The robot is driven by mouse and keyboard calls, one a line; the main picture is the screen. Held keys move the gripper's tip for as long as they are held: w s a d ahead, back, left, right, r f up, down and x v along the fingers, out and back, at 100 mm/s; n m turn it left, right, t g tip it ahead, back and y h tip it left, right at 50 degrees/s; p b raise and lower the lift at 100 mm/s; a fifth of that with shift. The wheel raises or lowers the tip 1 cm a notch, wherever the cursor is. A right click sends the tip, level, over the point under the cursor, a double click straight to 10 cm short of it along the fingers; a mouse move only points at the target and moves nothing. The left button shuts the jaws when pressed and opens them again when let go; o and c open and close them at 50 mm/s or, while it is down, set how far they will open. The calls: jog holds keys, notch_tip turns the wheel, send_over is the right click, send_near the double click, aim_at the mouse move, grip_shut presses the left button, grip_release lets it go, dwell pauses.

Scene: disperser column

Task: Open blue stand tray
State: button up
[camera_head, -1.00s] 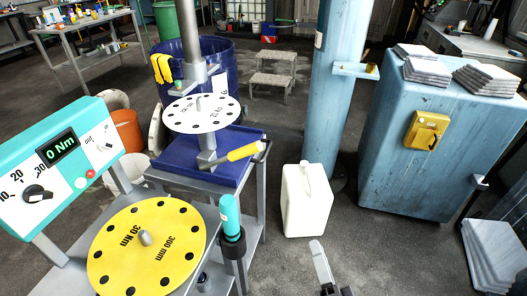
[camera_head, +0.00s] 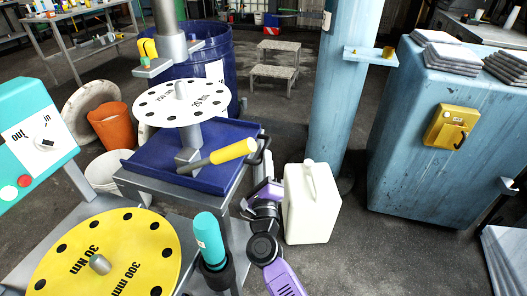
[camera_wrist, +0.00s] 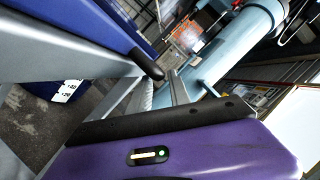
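The blue stand tray (camera_head: 195,160) sits on a grey metal stand, below a white disc (camera_head: 182,103) with black holes. A dark handle (camera_head: 262,152) is at its right side. A lever with a yellow grip (camera_head: 233,151) reaches over the tray. My purple and black gripper (camera_head: 256,194) is just below and right of the tray's right corner, close to the handle; contact cannot be told. In the wrist view, a blue edge (camera_wrist: 100,22) with a black end is at upper left, above my purple hand. My fingertips are not clear in either view.
A white canister (camera_head: 312,205) stands on the floor right beside my arm. A turquoise-handled tool (camera_head: 208,240) and a yellow disc (camera_head: 105,262) are at the front. A blue column (camera_head: 340,100) and a blue cabinet (camera_head: 415,150) stand to the right.

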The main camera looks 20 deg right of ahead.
jog(key=shift+b+x, duration=0.35)
jog(key=shift+x, duration=1.8)
jog(key=shift+c, duration=0.2)
grip_shut()
